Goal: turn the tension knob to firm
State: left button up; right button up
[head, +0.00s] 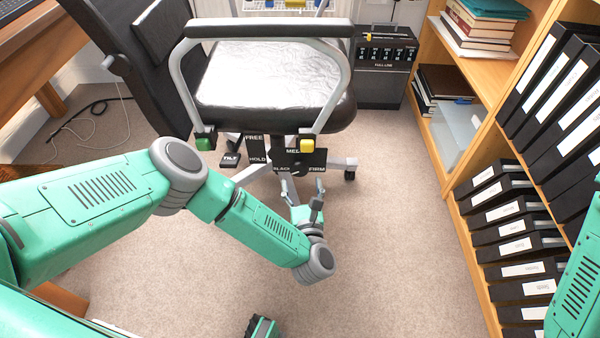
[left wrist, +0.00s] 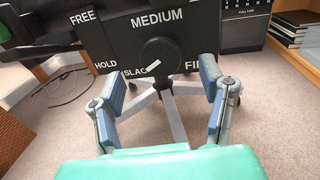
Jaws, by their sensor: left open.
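The dark round tension knob (left wrist: 162,50) sits on a black panel under the chair seat in the left wrist view. Labels MEDIUM above, SLACK at lower left and FIRM (head: 317,169) at lower right surround it. Its white pointer mark slants down and left, toward SLACK. My left gripper (head: 302,181) is open and empty, in front of and below the panel. In the left wrist view its blue-padded fingers (left wrist: 162,82) stand apart on either side, below the knob, with no contact visible. The right finger partly covers the FIRM label. My right gripper is not in view.
The black office chair (head: 270,75) has grey armrests, with green and yellow pieces below them. FREE and HOLD labels (head: 256,158) and a TILT paddle (head: 231,158) are left of the knob. A binder shelf (head: 485,150) stands right. Carpet in front is mostly clear.

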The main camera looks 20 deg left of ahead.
aim_at(300, 170)
pick_arm(q)
jog(key=b+x, duration=0.1)
jog(key=x, duration=0.4)
jog(key=shift+w+d, duration=0.1)
jog(key=shift+w, duration=0.05)
jog(key=shift+w+a, duration=0.25)
jog(key=shift+a, duration=0.1)
jog(key=shift+d, duration=0.15)
jog(key=shift+c, duration=1.3)
jog(key=shift+d, duration=0.15)
jog(key=c, duration=0.9)
